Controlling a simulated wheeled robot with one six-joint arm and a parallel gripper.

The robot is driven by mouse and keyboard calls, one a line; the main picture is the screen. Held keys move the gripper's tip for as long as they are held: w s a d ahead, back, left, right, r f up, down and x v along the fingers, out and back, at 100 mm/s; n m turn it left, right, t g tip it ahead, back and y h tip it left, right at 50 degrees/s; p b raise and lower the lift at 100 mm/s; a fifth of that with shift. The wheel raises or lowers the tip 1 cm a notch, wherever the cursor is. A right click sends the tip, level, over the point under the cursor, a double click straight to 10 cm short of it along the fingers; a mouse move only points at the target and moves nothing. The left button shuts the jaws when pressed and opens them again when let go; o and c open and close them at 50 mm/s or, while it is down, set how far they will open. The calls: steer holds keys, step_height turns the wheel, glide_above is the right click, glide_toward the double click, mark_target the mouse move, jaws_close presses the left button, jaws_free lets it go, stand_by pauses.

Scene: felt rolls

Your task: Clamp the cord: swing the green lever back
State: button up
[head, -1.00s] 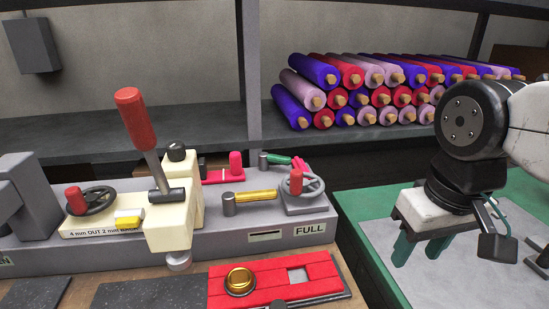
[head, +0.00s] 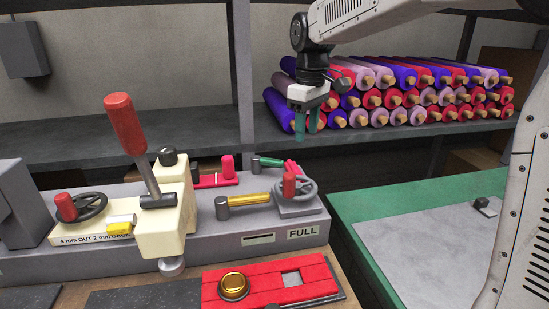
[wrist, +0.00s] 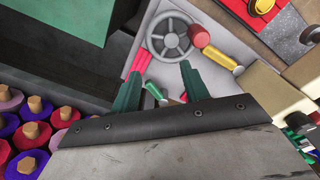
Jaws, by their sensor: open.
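The green lever (head: 270,162) lies at the back of the grey machine bed, its handle pointing right from a dark pivot. A pink piece (head: 292,168) is at the handle's right end. In the wrist view a green bar that looks like the lever (wrist: 154,91) shows between my fingers, with the pink piece (wrist: 137,62) above it. My gripper (head: 307,124) is open and empty, pointing down, above and right of the lever and apart from it. Its green fingers also show in the wrist view (wrist: 161,72). I cannot make out a cord.
A handwheel with a red knob (head: 296,195) stands just in front of the lever. A yellow-handled lever (head: 246,199) lies left of it. A tall red-handled lever (head: 127,125) rises farther left. Stacked felt rolls (head: 390,96) fill the shelf behind my gripper.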

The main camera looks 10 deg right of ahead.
mark_target(274, 160)
steer(key=w+a+f+n, duration=0.1)
steer(key=w+f, duration=0.1)
steer(key=w, duration=0.2)
steer(key=w+a+f+n, duration=0.1)
steer(key=w+a+f, duration=0.1)
steer(key=w, duration=0.3)
steer(key=w+a+f+n, duration=0.1)
steer(key=w+f, duration=0.2)
steer(key=w, duration=0.2)
steer(key=shift+a+n, duration=0.3)
steer(key=shift+a, duration=0.05)
steer(key=shift+w+a+f, duration=0.1)
steer(key=shift+w+f, duration=0.1)
steer(key=shift+f, duration=0.4)
step_height(274, 160, down, 7)
steer(key=shift+r, duration=0.1)
jaws_close()
